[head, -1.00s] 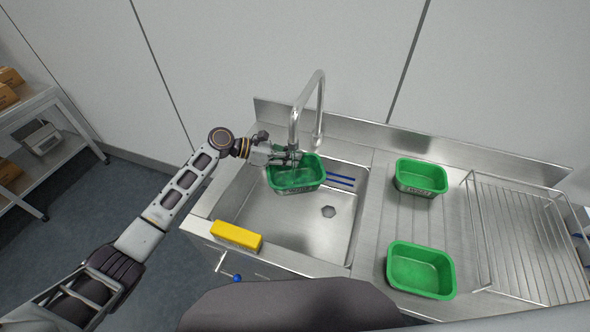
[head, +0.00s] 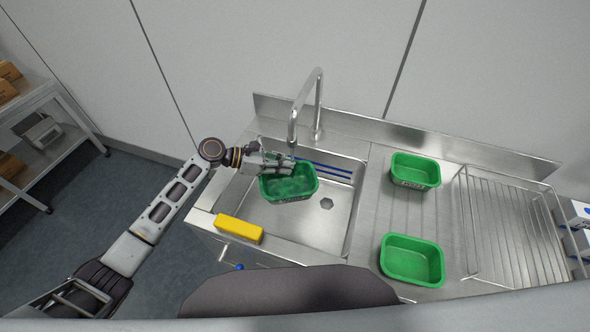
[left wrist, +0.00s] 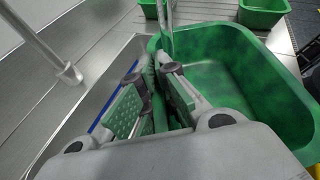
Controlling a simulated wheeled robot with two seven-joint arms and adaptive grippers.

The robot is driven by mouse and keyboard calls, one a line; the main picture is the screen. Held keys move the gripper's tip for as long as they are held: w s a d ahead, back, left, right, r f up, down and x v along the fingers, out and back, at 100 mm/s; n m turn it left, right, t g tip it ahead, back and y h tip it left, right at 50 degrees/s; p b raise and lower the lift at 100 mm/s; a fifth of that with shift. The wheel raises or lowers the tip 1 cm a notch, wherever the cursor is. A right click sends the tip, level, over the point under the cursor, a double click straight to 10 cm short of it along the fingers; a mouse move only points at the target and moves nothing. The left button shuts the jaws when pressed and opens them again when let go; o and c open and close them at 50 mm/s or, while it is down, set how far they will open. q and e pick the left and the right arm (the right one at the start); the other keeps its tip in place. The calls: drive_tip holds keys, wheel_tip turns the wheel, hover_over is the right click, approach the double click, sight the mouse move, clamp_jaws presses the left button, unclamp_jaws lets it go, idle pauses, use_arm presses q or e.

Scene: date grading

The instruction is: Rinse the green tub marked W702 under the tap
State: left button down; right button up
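A green tub (head: 290,197) with darker patches inside hangs over the left part of the sink (head: 315,228), near the tap (head: 294,125). A small marking on its near side is too small to read. My left gripper (head: 284,160) is shut on the tub's back-left rim. In the left wrist view its fingers (left wrist: 157,80) pinch the wall of the tub (left wrist: 240,75). Two more green tubs, one at the back (head: 415,172) and one in front (head: 412,262), stand on the drainboard. My right gripper is not in view.
A yellow block (head: 239,229) lies on the sink's front-left edge. Blue stripes (head: 330,172) run along the sink's back side. A wire rack (head: 515,235) stands on the right. A shelf with boxes (head: 40,132) is at far left.

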use_arm(q)
hover_over(277, 194)
drive_tip(key=shift+s+a, duration=0.1)
idle(1.0)
idle(0.6)
